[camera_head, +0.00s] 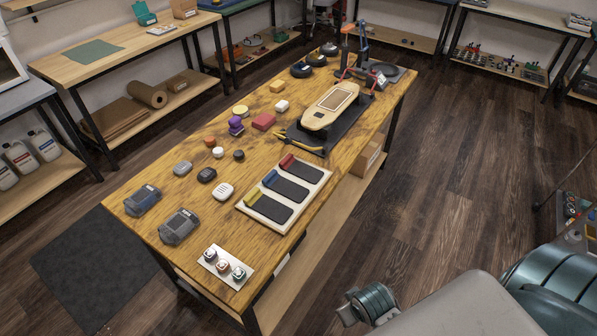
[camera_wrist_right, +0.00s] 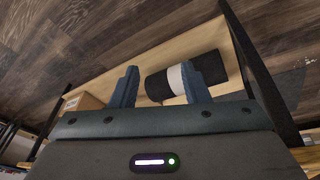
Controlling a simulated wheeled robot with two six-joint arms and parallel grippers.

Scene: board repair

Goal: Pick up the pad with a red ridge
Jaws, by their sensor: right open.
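The pad with a red ridge (camera_head: 303,170) is dark and flat, with the red ridge at its left end. It lies in the far slot of a pale tray (camera_head: 245,208) on the wooden workbench. A pad with a blue ridge (camera_head: 286,188) lies in the middle slot and a pad with a yellow ridge (camera_head: 268,208) in the near slot. My right gripper (camera_wrist_right: 160,74) is open and empty in the wrist view, facing a lower shelf, away from the pads. My left gripper is not in view.
A board on a black stand (camera_head: 329,106) is behind the tray. Grey devices (camera_head: 179,226) and a white plate with small jars (camera_head: 226,267) lie near the front. In the wrist view, a black roll with a white band (camera_wrist_right: 181,78) and a cardboard box (camera_wrist_right: 84,101) sit on the shelf (camera_wrist_right: 206,38).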

